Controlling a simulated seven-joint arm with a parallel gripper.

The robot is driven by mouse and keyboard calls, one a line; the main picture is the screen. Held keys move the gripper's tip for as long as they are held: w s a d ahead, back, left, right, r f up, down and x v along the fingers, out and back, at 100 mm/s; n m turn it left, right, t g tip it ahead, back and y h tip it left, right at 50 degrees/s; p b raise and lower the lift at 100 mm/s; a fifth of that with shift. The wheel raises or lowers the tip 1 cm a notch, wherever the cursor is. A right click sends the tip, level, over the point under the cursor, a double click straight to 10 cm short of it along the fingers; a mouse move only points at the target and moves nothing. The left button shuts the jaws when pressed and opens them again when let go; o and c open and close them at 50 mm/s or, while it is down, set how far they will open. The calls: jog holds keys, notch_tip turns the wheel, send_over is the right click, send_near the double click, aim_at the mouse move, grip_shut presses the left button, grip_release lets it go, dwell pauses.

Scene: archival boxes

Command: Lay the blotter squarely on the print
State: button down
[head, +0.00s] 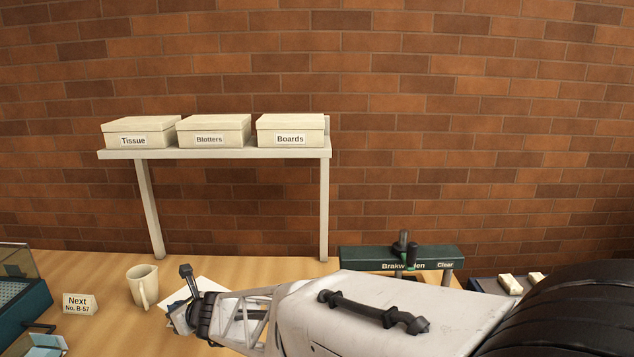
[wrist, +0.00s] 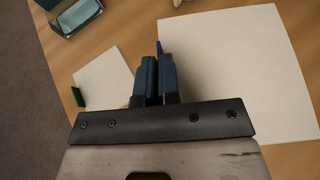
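In the wrist view a large blank off-white sheet (wrist: 235,65) lies to the right of my fingers. A smaller white sheet (wrist: 106,76) lies to the left, with a dark green tab (wrist: 79,97) at its edge. No printing shows on either, so I cannot tell which is the blotter or the print. My gripper (wrist: 159,72) has its blue fingers close together at the large sheet's left edge. A small blue tab (wrist: 159,47) shows just beyond the fingertips; whether they pinch it is unclear. In the head view my gripper (head: 186,292) partly hides white paper (head: 207,285).
A mug (head: 144,286) and a "Next No. B-57" card (head: 80,304) stand left of my gripper. A shelf (head: 225,154) holds Tissue, Blotters (head: 213,131) and Boards boxes. A green "Brakwolden"-like sign bar (head: 365,262), partly hidden, stands right. A glass-like box (wrist: 78,14) is at upper left.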

jog(key=w+a+r+m+t+h, duration=0.2)
jog(key=w+a+r+m+t, duration=0.1)
jog(key=w+r, duration=0.4)
jog(key=shift+a+r+m+h, duration=0.35)
jog(key=shift+a+r, duration=0.45)
jog(key=shift+r, duration=1)
jog(key=shift+w, duration=0.1)
jog(key=s+d+f, duration=0.1)
jog(key=f, duration=0.1)
jog(key=s+d+f+n+g+y, duration=0.1)
jog(key=s+d+f, duration=0.1)
jog(key=s+d+f+n+y, duration=0.1)
jog(key=f, duration=0.1)
jog(key=shift+s+d+f+g, duration=0.15)
jog(key=shift+d+f+g, duration=0.05)
jog(key=shift+g, duration=0.2)
jog(key=s+d+f+n+g+y, duration=0.1)
jog(key=s+d+f, duration=0.3)
jog(key=s, duration=0.5)
jog(key=s+d+f+n+g+y, duration=0.1)
jog(key=s+d+f+n+g, duration=0.3)
jog(key=s+d, duration=0.4)
jog(key=s+d+f+n+g+y, duration=0.1)
jog(key=s+d+f+n+g, duration=0.2)
jog(key=s, duration=0.8)
jog(key=d+f, duration=0.2)
jog(key=d, duration=0.1)
jog(key=shift+s+d+f, duration=0.15)
jog(key=shift+d+f, duration=0.05)
jog(key=shift+d, duration=0.1)
